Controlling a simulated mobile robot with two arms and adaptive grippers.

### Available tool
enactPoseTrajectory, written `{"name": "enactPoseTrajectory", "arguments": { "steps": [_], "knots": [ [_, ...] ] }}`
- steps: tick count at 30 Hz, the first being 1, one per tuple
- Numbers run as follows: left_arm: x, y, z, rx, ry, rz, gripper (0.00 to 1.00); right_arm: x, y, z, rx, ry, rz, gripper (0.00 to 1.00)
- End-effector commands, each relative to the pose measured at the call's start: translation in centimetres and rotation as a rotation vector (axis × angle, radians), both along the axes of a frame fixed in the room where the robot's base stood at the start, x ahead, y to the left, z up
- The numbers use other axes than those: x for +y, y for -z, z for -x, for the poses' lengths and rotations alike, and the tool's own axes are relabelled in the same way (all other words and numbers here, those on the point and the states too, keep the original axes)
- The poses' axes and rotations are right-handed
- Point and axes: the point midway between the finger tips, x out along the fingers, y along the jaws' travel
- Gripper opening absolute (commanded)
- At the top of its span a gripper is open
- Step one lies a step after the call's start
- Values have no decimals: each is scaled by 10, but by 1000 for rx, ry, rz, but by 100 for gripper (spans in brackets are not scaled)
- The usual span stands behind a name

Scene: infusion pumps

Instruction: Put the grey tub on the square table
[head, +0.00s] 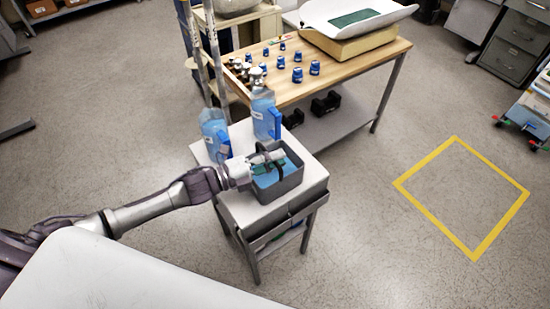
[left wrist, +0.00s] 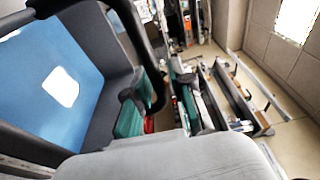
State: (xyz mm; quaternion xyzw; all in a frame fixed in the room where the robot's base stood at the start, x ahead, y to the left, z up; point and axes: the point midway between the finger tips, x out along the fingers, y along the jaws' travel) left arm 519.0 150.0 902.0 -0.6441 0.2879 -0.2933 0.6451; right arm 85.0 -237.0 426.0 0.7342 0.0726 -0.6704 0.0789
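The grey tub (head: 286,185) has a blue inside and appears to rest on a small white-topped table (head: 238,207), near its right side. No clear gap shows beneath it. My left gripper (head: 269,158) is over the tub's upper left rim, with its dark fingers apart. In the left wrist view the tub (left wrist: 45,85) fills the left side. The green finger pads of my left gripper (left wrist: 160,108) are apart there, close to the tub's wall. I cannot tell whether they touch it. My right gripper is in neither view.
Two blue bottles (head: 214,133) (head: 264,115) stand behind the tub on the same small table. Behind is a wooden-topped table (head: 345,75) with several small blue items and a white scale (head: 355,18). A yellow square (head: 462,197) marks clear floor at right.

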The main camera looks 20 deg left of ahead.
Motion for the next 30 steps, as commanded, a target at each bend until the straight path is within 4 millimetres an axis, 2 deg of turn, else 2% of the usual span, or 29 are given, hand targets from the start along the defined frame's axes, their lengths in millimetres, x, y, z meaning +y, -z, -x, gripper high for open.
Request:
{"name": "enactPoseTrajectory", "arguments": {
  "steps": [10,14,24,30],
  "knots": [
    [1,-1,0,-2,0,1,36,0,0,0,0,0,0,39],
    [8,1,7,1,0,1,36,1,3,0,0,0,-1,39],
    [60,4,53,3,0,-2,36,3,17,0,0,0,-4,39],
    [82,2,73,1,0,1,36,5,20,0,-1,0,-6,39]
  ]
}}
